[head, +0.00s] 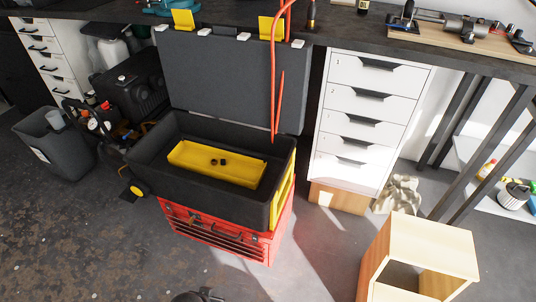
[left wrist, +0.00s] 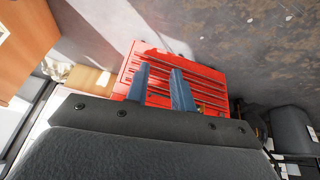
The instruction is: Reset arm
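My left gripper (left wrist: 160,71) shows in the left wrist view as two blue-grey fingers with a clear gap between them. It is open, and nothing is seen between the fingers. Behind the fingers in that view is the red tool chest (left wrist: 205,72). A small dark part shows at the bottom edge of the head view, and I cannot tell which part it is. My right gripper is in neither view.
A black toolbox (head: 150,165) with its lid (head: 230,85) raised stands on the red chest (head: 225,238). Its yellow tray (head: 240,178) holds small dark pieces. White drawers (head: 365,120), a wooden box (head: 435,240) and a grey bin (head: 55,150) stand around. Floor at front left is clear.

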